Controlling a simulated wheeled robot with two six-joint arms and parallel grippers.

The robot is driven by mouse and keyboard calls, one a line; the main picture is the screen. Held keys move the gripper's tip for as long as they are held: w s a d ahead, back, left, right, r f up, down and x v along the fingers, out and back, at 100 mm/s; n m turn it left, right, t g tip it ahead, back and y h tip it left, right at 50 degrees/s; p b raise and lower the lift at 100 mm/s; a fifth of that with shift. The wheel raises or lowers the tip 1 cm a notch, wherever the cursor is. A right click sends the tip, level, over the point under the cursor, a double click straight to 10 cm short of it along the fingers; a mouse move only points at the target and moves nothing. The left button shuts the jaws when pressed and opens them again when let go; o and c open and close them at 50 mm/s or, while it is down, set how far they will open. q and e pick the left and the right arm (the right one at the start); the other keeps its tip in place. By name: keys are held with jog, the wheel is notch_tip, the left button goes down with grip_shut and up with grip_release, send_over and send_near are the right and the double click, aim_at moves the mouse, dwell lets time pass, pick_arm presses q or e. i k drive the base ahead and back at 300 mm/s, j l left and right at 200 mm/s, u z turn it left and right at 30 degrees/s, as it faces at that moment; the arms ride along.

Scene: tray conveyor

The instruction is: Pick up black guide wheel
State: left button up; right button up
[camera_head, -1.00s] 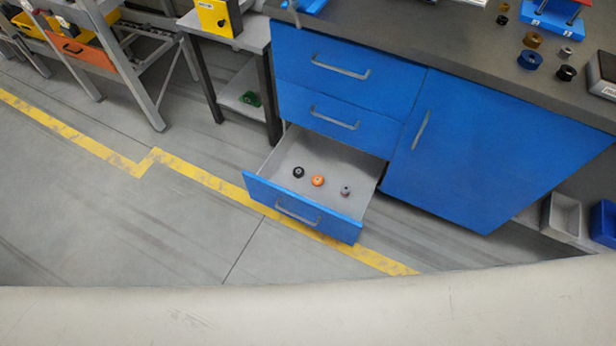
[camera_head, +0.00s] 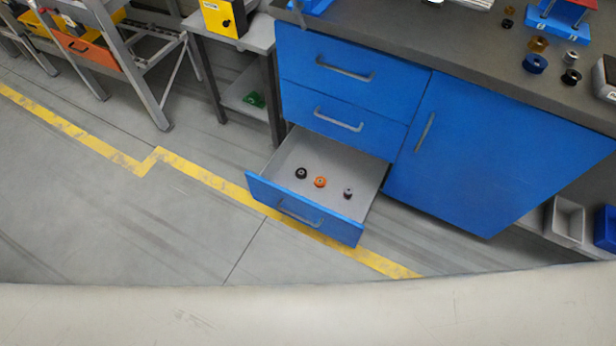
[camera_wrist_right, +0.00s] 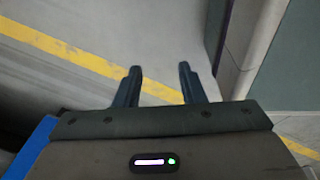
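A black guide wheel (camera_head: 301,173) lies in the open bottom drawer (camera_head: 285,160) of the blue cabinet, on the left of a row of three small wheels. An orange wheel (camera_head: 320,182) lies in the middle and a small grey one (camera_head: 348,193) on the right. Another black wheel (camera_head: 571,77) lies on the countertop at the right. My right gripper (camera_wrist_right: 158,70) is open and empty in the right wrist view, with the floor and its yellow line beyond the fingers. Neither gripper shows in the head view.
The blue cabinet (camera_head: 350,100) has two closed drawers and a closed door (camera_head: 460,160). The dark countertop (camera_head: 450,40) holds several small parts. A grey side table (camera_head: 250,35) stands at the left. White (camera_head: 566,222) and blue (camera_head: 606,228) bins sit at the right. Floor before the drawer is clear.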

aim_at(302, 173)
jog(key=i+j+u, duration=0.2)
jog(key=j+u, duration=0.25)
jog(key=i+j+u, duration=0.6)
jog(key=u, duration=0.25)
jog(key=i+j+u, duration=0.3)
jog(key=u, duration=0.15)
jog(key=i+z, duration=0.35)
jog(key=i+j+z, duration=0.15)
jog(key=i+z, duration=0.3)
jog(key=z, duration=0.75)
jog(key=i+z, duration=0.15)
jog(key=z, duration=0.3)
jog(key=j+z, duration=0.15)
jog(key=z, duration=0.3)
jog(key=i+j+z, duration=0.1)
jog(key=z, duration=0.3)
